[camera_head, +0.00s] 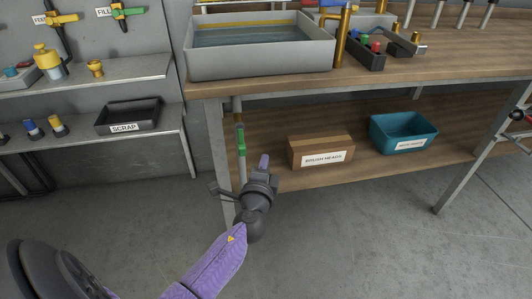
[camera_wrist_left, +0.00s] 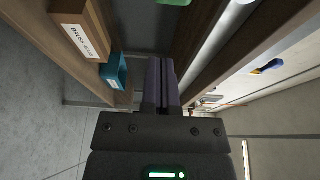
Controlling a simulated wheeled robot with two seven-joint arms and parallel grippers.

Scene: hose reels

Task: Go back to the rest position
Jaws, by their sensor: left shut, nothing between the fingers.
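My left arm comes in from the bottom left in the head view. My left gripper (camera_head: 264,160) is shut and empty, in front of the workbench's left end, near the bench's lower shelf. In the left wrist view my left gripper (camera_wrist_left: 163,70) shows its two purple fingers together with nothing between them. A vertical pipe with a green part (camera_head: 241,140) stands just behind and left of the gripper in the head view; I cannot tell the exact gap. My right gripper is not in view.
The workbench (camera_head: 440,78) carries a grey sink basin (camera_head: 262,62). Its lower shelf holds a cardboard box (camera_head: 320,151) and a teal bin (camera_head: 403,132). At left, a wall shelf holds a black scrap tray (camera_head: 128,117). The floor (camera_head: 340,235) in front is clear.

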